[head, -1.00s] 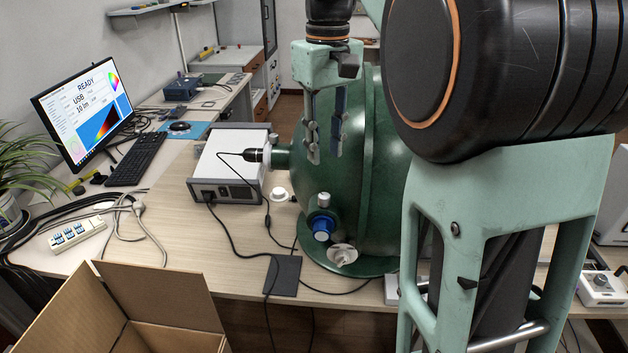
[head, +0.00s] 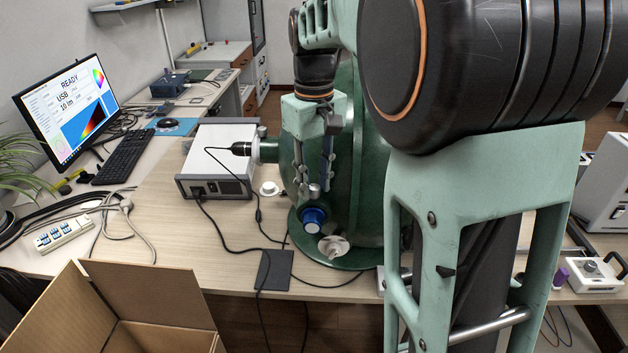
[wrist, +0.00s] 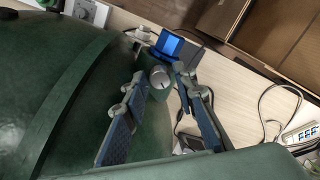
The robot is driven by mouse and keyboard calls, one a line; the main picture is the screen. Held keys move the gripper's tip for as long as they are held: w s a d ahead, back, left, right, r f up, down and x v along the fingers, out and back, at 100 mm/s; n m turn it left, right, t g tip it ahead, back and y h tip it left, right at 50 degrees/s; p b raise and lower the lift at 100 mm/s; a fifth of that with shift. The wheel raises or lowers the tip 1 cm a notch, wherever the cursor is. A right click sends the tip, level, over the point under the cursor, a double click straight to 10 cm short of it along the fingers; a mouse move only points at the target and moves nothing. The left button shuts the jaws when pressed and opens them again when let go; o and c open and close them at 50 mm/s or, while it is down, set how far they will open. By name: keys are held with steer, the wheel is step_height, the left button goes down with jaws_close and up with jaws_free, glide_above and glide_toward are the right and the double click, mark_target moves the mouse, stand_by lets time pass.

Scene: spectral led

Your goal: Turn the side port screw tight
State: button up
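The side port screw (head: 314,191) is a small silver knob on top of the side port, low on the green sphere (head: 365,160). It also shows in the wrist view (wrist: 160,77), with a slot line on its face. A blue cap (head: 313,219) closes the port's outer end, just below the screw. My gripper (head: 313,185) points down over the port with its fingers apart, one on each side of the screw. In the wrist view the fingertips flank the screw with gaps visible; I cannot tell whether the screw is fully between them.
A white port fitting (head: 333,247) sits right of the blue cap. A grey box (head: 218,160) with a black cable plugged into the sphere stands left. A black pad (head: 274,270) and cables lie in front. An open cardboard box (head: 145,310) is at the front left.

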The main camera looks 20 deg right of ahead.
jaws_close()
steer(key=shift+m, duration=0.4)
steer(key=m+p, duration=0.2)
steer(key=m, duration=0.1)
steer(key=shift+r, duration=0.1)
steer(key=m+p, duration=0.1)
steer(key=m, duration=0.4)
steer(key=shift+m+p, duration=0.3)
steer(key=shift+p, duration=0.1)
steer(key=m+p, duration=0.1)
steer(key=m, duration=0.4)
steer(key=shift+p, duration=0.35)
steer(key=m+p, duration=0.1)
steer(key=m, duration=0.4)
steer(key=shift+m, duration=0.4)
